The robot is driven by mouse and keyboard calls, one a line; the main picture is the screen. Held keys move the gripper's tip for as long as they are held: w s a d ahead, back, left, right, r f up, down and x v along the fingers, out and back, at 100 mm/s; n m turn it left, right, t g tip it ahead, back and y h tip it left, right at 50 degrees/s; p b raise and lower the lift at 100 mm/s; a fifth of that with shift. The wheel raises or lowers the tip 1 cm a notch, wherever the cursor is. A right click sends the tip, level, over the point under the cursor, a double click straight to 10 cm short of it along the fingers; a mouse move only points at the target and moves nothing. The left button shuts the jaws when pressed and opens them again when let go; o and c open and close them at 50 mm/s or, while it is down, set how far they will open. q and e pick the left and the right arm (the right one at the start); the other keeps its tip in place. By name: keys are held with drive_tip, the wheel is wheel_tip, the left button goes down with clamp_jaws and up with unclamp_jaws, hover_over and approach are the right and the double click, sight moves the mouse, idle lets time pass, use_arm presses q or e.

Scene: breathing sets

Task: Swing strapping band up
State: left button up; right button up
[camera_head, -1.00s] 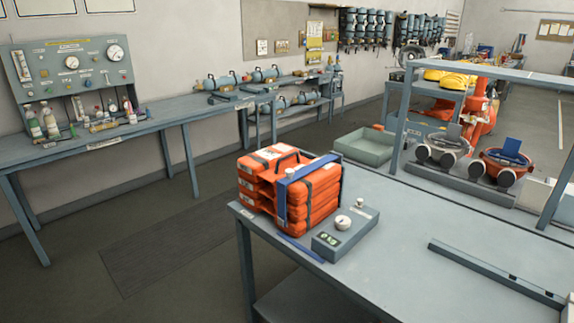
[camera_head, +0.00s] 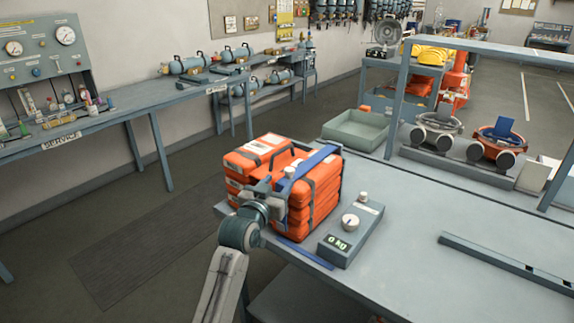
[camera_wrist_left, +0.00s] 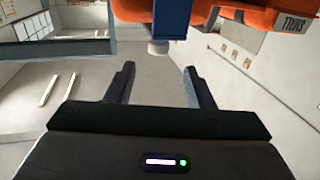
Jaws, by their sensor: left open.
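A stack of orange cases (camera_head: 255,160) sits at the near left corner of the grey table. A blue strapping band (camera_head: 318,158) lies across its top, and a blue strip (camera_head: 305,254) lies on the table at its foot. My left gripper (camera_head: 275,194) is at the front left side of the stack and covers part of it. In the left wrist view its two fingers (camera_wrist_left: 160,88) are apart with nothing between them. The blue band (camera_wrist_left: 172,18) and a pale round knob (camera_wrist_left: 158,47) are just beyond the fingertips, under the orange case (camera_wrist_left: 262,16). My right gripper is out of view.
A grey box with a dial and a display reading 0 kg (camera_head: 350,232) stands right of the stack. A grey rail (camera_head: 500,267) lies on the table at right. A grey-green bin (camera_head: 356,130) is behind. The table's middle is clear.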

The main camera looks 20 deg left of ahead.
sight(290, 167)
use_arm(q)
drive_tip(key=w, duration=0.2)
drive_tip(key=w+p, duration=0.1)
drive_tip(key=w, duration=0.2)
drive_tip(key=w+d+p, duration=0.1)
drive_tip(key=w, duration=0.2)
drive_tip(key=shift+w, duration=0.2)
drive_tip(key=shift+w+p, duration=0.35)
drive_tip(key=shift+w, duration=0.4)
drive_tip(key=c, duration=1)
clamp_jaws()
